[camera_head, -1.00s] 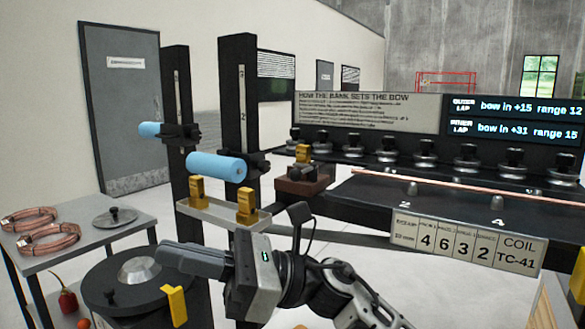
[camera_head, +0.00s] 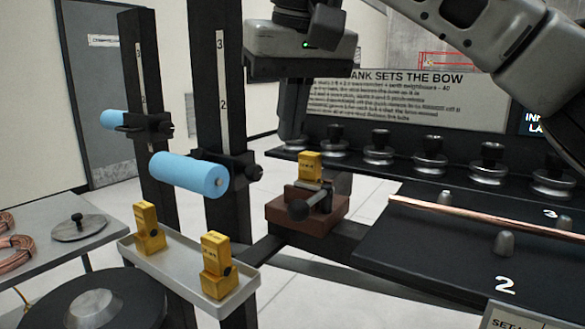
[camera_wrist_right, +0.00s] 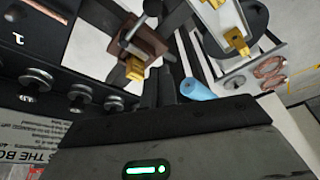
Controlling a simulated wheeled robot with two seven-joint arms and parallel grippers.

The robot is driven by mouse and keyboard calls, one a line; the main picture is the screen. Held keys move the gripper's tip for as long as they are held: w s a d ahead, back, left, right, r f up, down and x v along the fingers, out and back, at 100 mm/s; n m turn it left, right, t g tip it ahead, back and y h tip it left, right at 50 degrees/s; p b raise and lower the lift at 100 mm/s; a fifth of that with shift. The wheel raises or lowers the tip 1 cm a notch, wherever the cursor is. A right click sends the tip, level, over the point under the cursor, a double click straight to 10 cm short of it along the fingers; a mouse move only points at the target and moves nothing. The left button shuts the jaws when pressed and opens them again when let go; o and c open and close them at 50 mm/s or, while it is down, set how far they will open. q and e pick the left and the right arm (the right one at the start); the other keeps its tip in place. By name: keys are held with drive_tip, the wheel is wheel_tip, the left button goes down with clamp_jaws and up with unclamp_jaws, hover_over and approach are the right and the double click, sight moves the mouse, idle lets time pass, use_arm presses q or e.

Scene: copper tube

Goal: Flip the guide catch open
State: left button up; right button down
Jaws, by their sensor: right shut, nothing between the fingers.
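The likely guide catch is a dark lever with a round black knob (camera_head: 298,209), on a brown block (camera_head: 310,212) beside a yellow tagged piece (camera_head: 310,166). The knob end points toward the head camera, low over the block's front. In the right wrist view, the brown block (camera_wrist_right: 150,45) shows at the top with the dark lever (camera_wrist_right: 130,36) across it. My right gripper (camera_head: 290,138) is shut and empty. It hangs above and apparently behind the block, apart from it, its fingers dark against the bank. My left gripper is not in view.
A blue roller (camera_head: 188,175) on a tall black post stands left of the block. A pale tray (camera_head: 180,268) with two yellow pieces is at front left. A copper tube (camera_head: 480,217) lies on the black bench at right, with several knobs behind it.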

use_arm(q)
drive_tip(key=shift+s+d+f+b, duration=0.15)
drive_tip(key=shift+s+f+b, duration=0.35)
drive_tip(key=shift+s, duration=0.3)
use_arm(e)
drive_tip(key=f, duration=0.2)
drive_tip(key=s+f, duration=0.1)
drive_tip(key=f, duration=0.5)
drive_tip(key=shift+s+d+f, duration=0.2)
drive_tip(key=shift+s+f, duration=0.05)
drive_tip(key=shift+s, duration=0.15)
drive_tip(key=shift+r, duration=0.1)
